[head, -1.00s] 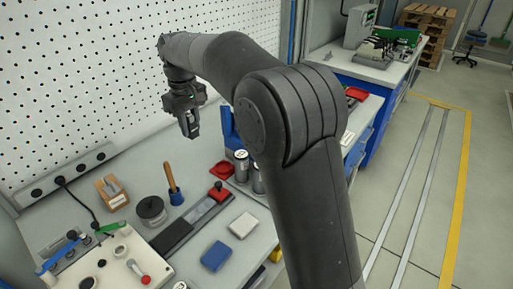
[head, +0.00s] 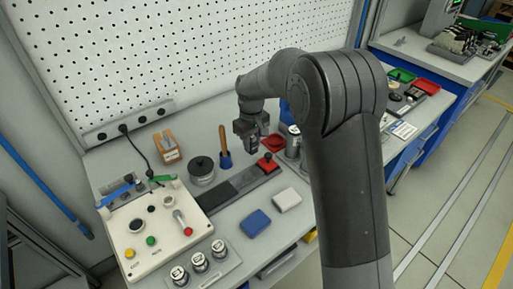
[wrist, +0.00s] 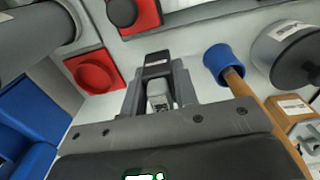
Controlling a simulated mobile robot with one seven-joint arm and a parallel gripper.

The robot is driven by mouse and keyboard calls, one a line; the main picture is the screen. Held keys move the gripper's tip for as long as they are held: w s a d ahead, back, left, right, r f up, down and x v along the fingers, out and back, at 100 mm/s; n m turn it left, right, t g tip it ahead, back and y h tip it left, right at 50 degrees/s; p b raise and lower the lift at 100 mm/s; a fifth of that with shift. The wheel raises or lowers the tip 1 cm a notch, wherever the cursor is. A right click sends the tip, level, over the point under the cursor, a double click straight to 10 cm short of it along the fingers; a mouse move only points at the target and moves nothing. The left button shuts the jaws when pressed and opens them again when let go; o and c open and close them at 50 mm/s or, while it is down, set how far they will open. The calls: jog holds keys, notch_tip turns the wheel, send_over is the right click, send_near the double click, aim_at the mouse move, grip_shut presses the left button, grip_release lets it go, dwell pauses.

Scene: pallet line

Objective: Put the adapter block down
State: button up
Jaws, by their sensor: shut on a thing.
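My gripper (head: 253,146) hangs over the bench, between the blue-based wooden-handled tool and the red knob in the head view. In the wrist view my gripper (wrist: 157,72) is shut on the adapter block (wrist: 158,97), a small light grey piece with dark marks between the dark fingers. The fingers hide most of the block. In the head view the block cannot be told apart from the dark gripper. Whether it touches the bench cannot be told.
The wooden-handled tool (head: 225,159) stands left of my gripper, with a round dark-lidded container (head: 202,171) beyond it. A red knob (head: 267,163) sits on a dark rail. A red dish (wrist: 96,74) and blue object (wrist: 25,125) lie left in the wrist view.

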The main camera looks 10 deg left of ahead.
aim_at(252, 150)
jog(key=shift+f, duration=1.85)
jog(key=o, duration=1)
jog(key=shift+f, duration=0.1)
notch_tip(252, 150, up, 12)
jog(key=shift+r, duration=0.2)
